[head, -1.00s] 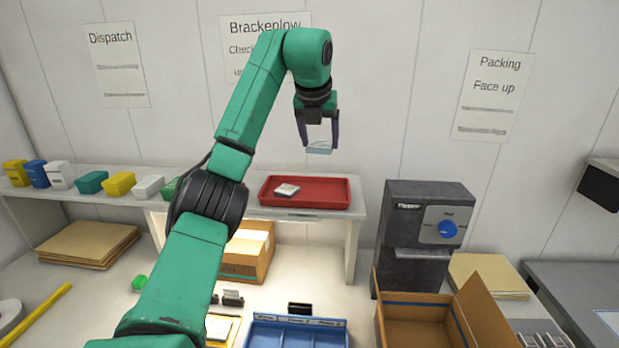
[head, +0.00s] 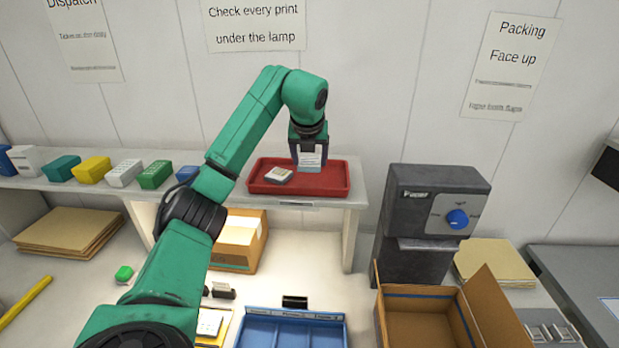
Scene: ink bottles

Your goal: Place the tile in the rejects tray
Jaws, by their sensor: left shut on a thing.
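My left gripper (head: 309,151) points down over the red tray (head: 335,188) on the raised shelf. It is shut on a pale, light-blue and white tile (head: 310,162), which hangs upright between the fingers. The tile's lower edge is over the tray's middle; I cannot tell whether it touches the tray floor. Another white tile (head: 279,175) lies flat in the tray's left part, left of the held one. My right gripper is out of view.
Several coloured boxes (head: 92,170) stand along the shelf to the left. A dark machine with a blue knob (head: 457,219) stands right of the tray. Below are an open carton (head: 425,318) and a blue tray (head: 292,335). The tray's right part is free.

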